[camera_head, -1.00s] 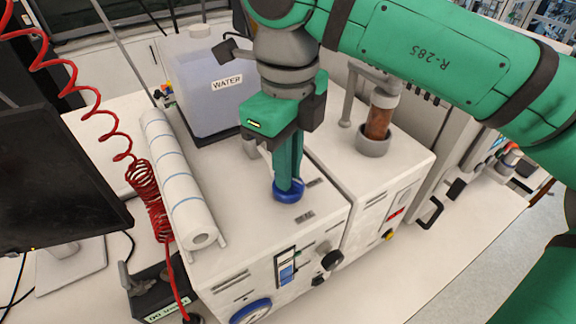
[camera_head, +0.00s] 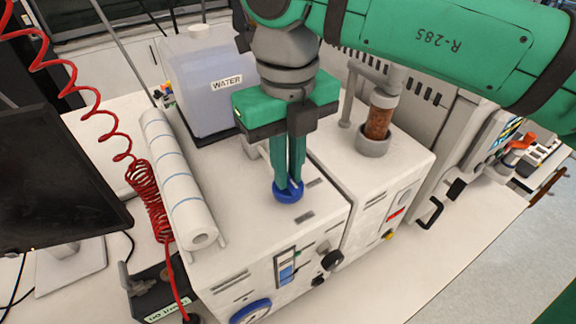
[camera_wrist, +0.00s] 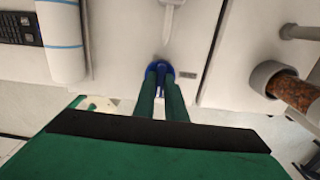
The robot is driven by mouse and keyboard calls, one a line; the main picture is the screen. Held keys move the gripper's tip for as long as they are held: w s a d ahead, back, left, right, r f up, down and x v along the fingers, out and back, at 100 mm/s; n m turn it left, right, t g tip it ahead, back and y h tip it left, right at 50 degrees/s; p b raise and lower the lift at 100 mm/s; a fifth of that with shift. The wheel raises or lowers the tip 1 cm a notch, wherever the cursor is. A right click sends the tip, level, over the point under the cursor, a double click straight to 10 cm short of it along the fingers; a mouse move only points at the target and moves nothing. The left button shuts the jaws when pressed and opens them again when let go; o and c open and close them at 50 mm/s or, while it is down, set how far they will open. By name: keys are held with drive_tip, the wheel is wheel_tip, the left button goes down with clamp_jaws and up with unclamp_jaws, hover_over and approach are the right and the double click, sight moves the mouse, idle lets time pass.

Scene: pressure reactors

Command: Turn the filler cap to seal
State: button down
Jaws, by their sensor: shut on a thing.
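The blue filler cap (camera_head: 288,192) sits on the white top of the left reactor unit (camera_head: 250,215), near its front right corner. My green gripper (camera_head: 289,183) points down from above, and its fingers are shut on the cap. In the wrist view the blue cap (camera_wrist: 160,69) shows at the fingertips of my gripper (camera_wrist: 162,82). The fingers hide part of the cap, and I cannot tell how tight it sits.
A water tank (camera_head: 205,95) stands behind the cap. A paper roll (camera_head: 178,180) lies along the left edge. A second unit with a brown-filled glass column (camera_head: 378,122) stands to the right. A red coiled hose (camera_head: 150,190) hangs at the left.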

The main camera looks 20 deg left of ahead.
drive_tip(key=c, duration=1.8)
unclamp_jaws()
drive_tip(key=shift+r, duration=0.1)
wheel_tip(320, 180, up, 7)
drive_tip(key=shift+r, duration=0.2)
